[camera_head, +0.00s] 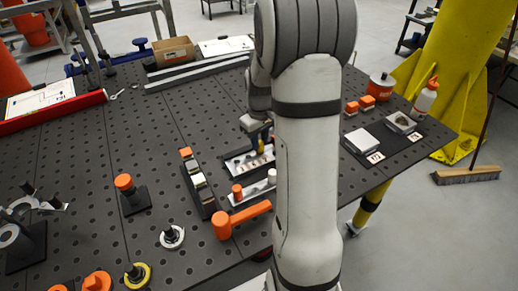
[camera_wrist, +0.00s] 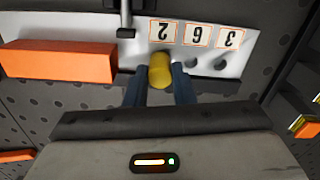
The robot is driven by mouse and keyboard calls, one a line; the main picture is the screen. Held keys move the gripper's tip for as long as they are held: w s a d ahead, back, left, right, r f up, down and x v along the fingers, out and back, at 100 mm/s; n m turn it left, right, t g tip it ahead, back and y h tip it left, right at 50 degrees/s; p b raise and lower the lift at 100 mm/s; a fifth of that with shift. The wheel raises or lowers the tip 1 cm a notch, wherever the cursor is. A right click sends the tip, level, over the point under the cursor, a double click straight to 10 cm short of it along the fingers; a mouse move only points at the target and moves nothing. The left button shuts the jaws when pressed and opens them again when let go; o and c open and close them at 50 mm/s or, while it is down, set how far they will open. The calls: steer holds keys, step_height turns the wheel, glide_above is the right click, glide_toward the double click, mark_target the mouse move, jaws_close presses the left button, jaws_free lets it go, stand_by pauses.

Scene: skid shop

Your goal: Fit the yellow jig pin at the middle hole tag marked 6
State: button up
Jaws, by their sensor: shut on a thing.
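The yellow jig pin (camera_wrist: 160,70) is between the two blue fingers of my gripper (camera_wrist: 159,86) in the wrist view; the gripper is shut on it. It also shows in the head view (camera_head: 261,146), below my gripper (camera_head: 259,135). A pale plate (camera_wrist: 255,42) carries three tags, upside down in the wrist view: the tag marked 2 (camera_wrist: 163,33), the middle tag marked 6 (camera_wrist: 196,35) and the tag marked 3 (camera_wrist: 230,38). Dark holes show by the 6 and 3 tags. The pin appears by the 2 tag; its lower end is hidden.
An orange block (camera_wrist: 60,62) lies at the plate's left in the wrist view. In the head view, a rack (camera_head: 206,198) and an orange-headed mallet (camera_head: 222,224) are near the plate. My arm hides part of the perforated table.

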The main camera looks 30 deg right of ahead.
mark_target(260, 142)
steer(key=shift+r, duration=0.1)
steer(key=shift+r+p, duration=2.05)
steer(key=shift+r, duration=0.9)
